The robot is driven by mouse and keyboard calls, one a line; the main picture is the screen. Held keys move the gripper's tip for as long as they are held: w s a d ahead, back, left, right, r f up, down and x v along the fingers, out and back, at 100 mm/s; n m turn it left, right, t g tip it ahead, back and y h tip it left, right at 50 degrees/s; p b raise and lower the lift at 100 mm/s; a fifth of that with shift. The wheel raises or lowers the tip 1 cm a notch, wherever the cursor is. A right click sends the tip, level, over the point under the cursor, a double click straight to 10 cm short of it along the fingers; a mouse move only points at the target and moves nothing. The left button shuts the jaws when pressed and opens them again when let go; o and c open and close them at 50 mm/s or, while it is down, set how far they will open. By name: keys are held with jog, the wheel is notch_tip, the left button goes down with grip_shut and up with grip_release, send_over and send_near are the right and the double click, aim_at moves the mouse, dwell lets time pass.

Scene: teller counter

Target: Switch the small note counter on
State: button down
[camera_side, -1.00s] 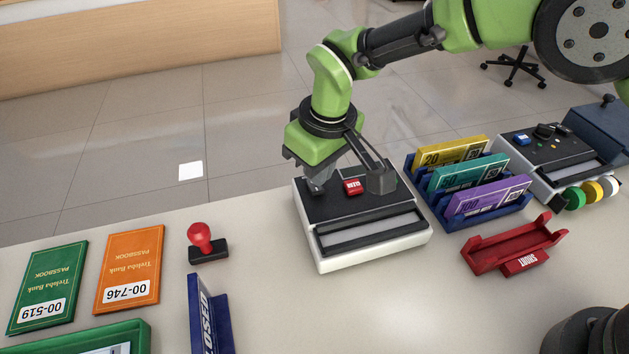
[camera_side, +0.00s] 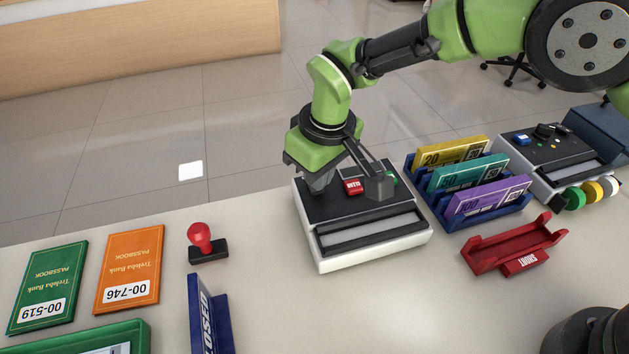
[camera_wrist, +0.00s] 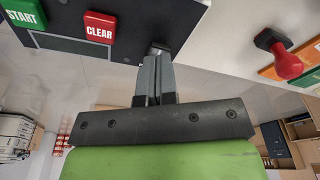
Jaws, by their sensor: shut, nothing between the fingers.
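The small note counter (camera_side: 330,262) is a white and black machine on the counter. Its black top carries a red CLEAR button (camera_side: 352,187) and a green START button (camera_side: 392,178). In the wrist view the red button (camera_wrist: 99,28) and green button (camera_wrist: 22,14) are at the upper left. My gripper (camera_side: 319,188) is shut and empty, pointing down at the left part of the counter's top. In the wrist view its fingertips (camera_wrist: 158,52) are at a small dark part near the panel's edge, perhaps a switch. The fingers hide most of it; contact and its position cannot be told.
A blue rack (camera_side: 480,222) with yellow, teal and purple notes stands close to the right. A red SHORT tray (camera_side: 490,254) is in front of it. A larger machine (camera_side: 550,155) is behind. A red-handled stamp (camera_side: 207,245) and passbooks (camera_side: 130,270) lie left.

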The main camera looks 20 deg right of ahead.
jog(key=shift+f, duration=0.65)
jog(key=shift+r, duration=3.5)
jog(key=s+d+r+m+t+y, duration=0.1)
jog(key=s+d+r+m, duration=0.15)
jog(key=d+r, duration=0.55)
jog(key=s+d+r+m+t, duration=0.1)
jog(key=s+d+r+m, duration=0.15)
jog(key=d+r, duration=0.55)
jog(key=s+d+r+m+t, duration=0.1)
jog(key=s+d, duration=0.3)
jog(key=s, duration=0.4)
jog(key=s+d+r+m+t, duration=0.1)
jog(key=s+d+m+t, duration=0.1)
jog(key=s, duration=0.7)
jog(key=shift+s+d+m+t, duration=0.3)
jog(key=shift+d+m, duration=0.55)
jog(key=shift+m, duration=0.15)
